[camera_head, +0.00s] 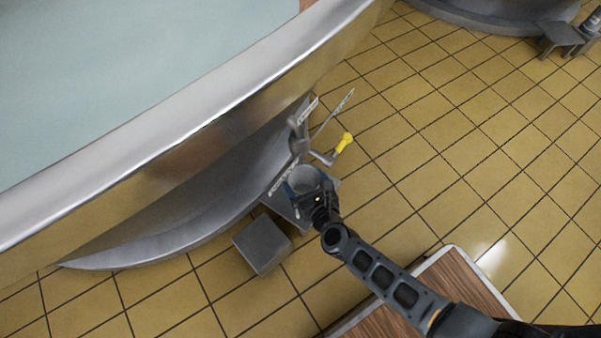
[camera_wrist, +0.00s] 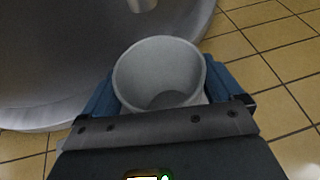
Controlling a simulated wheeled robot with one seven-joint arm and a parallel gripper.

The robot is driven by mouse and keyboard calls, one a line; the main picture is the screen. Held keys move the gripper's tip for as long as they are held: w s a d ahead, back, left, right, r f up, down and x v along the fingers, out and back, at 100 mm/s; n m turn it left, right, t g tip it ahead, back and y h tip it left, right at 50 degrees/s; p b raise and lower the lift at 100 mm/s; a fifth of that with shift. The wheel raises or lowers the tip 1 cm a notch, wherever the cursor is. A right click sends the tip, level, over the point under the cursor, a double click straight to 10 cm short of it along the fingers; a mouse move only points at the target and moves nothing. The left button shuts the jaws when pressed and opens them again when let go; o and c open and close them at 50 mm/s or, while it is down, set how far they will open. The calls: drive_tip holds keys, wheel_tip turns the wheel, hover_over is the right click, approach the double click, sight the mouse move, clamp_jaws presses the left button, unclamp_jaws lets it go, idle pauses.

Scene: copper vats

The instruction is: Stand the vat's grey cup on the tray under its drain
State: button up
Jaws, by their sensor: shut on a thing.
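The grey cup (camera_head: 303,179) is held upright, mouth up, between the blue fingers of my gripper (camera_head: 312,193). In the wrist view the cup (camera_wrist: 160,72) looks empty and my gripper (camera_wrist: 158,92) is shut on its two sides. In the head view the cup overlaps the grey tray (camera_head: 281,204) beside the vat's base. The cup and gripper hide much of the tray, and I cannot tell whether the cup touches it. The vat's drain (camera_head: 298,142) is a metal fitting just above the cup in the picture.
A yellow-handled valve lever (camera_head: 345,142) and a thin rod (camera_head: 333,112) stick out by the drain. The large vat (camera_head: 190,130) fills the left. A grey block (camera_head: 262,244) stands beside the tray. Tiled floor (camera_head: 450,150) is clear on the right.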

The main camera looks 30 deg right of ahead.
sight(298, 171)
drive_tip(key=x, duration=0.3)
drive_tip(key=shift+w+r+b, duration=0.2)
drive_tip(key=shift+b, duration=0.15)
drive_tip(key=shift+d+r, duration=0.1)
drive_tip(key=o, duration=1.1)
drive_tip(key=shift+s+r, duration=0.15)
drive_tip(key=p+v, duration=0.3)
drive_tip(key=v, duration=0.8)
drive_tip(key=shift+s, duration=0.35)
